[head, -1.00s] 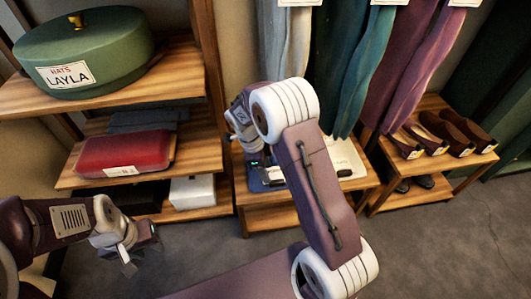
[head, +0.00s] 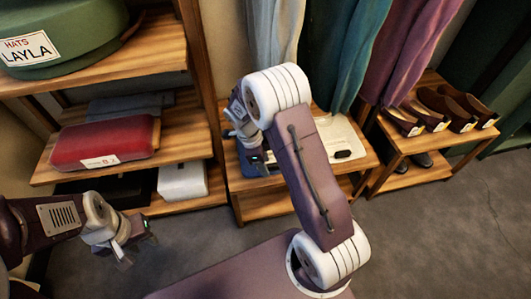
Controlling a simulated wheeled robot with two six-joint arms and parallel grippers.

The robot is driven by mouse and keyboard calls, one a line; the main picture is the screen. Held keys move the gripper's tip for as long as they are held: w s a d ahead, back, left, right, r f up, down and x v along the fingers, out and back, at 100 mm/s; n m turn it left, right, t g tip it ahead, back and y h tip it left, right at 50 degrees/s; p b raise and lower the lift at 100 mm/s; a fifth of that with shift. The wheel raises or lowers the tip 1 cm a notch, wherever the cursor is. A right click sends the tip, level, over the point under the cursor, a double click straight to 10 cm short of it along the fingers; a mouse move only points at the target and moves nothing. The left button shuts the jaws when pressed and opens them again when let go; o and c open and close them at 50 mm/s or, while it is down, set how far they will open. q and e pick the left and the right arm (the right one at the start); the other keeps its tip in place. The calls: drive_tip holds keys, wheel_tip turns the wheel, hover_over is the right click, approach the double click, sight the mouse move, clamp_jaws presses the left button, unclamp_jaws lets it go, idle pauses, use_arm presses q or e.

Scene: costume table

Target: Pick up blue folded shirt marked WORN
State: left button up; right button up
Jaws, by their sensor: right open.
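My left gripper (head: 137,246) hangs over the floor in front of the left shelf, empty and seemingly open. A grey-blue folded cloth (head: 125,105) lies on the left shelf, behind a red case.
The left shelf holds a green hat box (head: 65,40) marked HATS LAYLA, the red case (head: 105,142) and a white box (head: 183,181). Brown shoes (head: 435,108) stand on a bench at right. Hanging garments (head: 340,50) drop close behind the tray. The floor at lower right is clear.

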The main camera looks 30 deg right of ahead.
clamp_jaws()
idle(0.4)
